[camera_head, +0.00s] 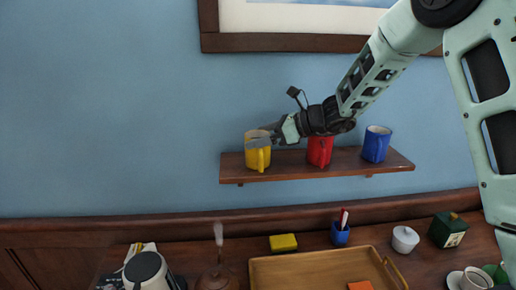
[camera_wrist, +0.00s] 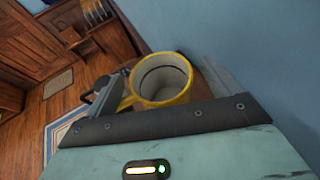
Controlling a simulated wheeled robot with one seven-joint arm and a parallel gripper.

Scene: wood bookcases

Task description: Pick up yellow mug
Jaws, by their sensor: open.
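The yellow mug (camera_head: 258,156) stands upright on the left end of a wooden wall shelf (camera_head: 345,167), its handle facing the camera. In the wrist view the yellow mug (camera_wrist: 162,78) shows its open top and pale inside, with its handle to the left. My gripper (camera_head: 262,140) is open and at the mug's upper part. In the wrist view a grey finger (camera_wrist: 108,98) is beside the handle. I cannot tell whether the fingers touch the mug, and the other finger is not clearly seen.
A red mug (camera_head: 319,151) and a blue mug (camera_head: 376,144) stand farther right on the shelf, the red one partly behind my arm. A picture frame (camera_head: 290,42) hangs above. Below, a sideboard holds a tray (camera_head: 262,270), a yellow block (camera_head: 283,243) and a pen cup (camera_head: 340,234).

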